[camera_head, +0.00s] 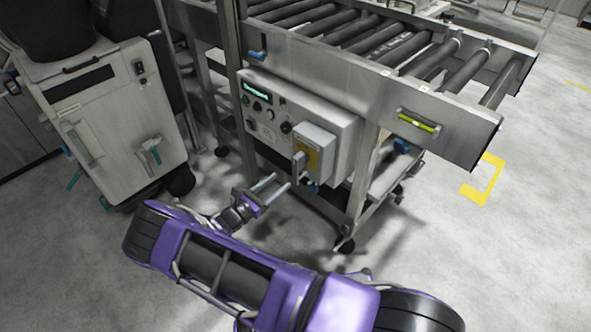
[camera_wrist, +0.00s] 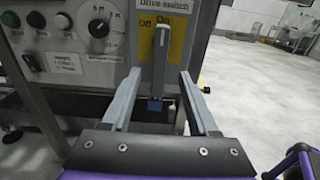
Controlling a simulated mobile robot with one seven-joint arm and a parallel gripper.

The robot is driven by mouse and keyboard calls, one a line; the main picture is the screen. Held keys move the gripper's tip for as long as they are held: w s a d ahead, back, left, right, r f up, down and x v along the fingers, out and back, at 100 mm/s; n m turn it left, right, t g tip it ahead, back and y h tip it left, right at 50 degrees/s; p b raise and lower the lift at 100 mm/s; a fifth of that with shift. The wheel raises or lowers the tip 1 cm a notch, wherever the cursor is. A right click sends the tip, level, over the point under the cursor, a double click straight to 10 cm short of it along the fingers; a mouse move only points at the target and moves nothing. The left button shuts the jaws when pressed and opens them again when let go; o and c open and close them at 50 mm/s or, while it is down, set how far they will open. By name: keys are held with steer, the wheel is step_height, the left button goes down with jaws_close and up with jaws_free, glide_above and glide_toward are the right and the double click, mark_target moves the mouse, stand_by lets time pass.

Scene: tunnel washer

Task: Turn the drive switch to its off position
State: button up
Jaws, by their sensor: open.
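The drive switch is a light grey box (camera_head: 314,142) on the right part of the control panel, with a yellow plate under its lever. Its grey lever (camera_wrist: 160,58) stands about upright in the wrist view, near the words "Off" on the left and "On" at the top. The lever also shows in the head view (camera_head: 299,164). My gripper (camera_head: 281,180) is open and empty, just in front of and below the switch box. In the wrist view its two fingers (camera_wrist: 160,75) appear on either side of the lever; contact cannot be told.
The control panel (camera_head: 264,127) carries knobs, buttons and a green display, left of the switch. A roller conveyor (camera_head: 380,75) stands above it on metal legs. A white wheeled cabinet (camera_head: 120,125) is at the left.

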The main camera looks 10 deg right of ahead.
mark_target(294, 170)
steer(key=x, duration=0.8)
steer(key=shift+w+d, duration=0.2)
jaws_close()
stand_by(1.1)
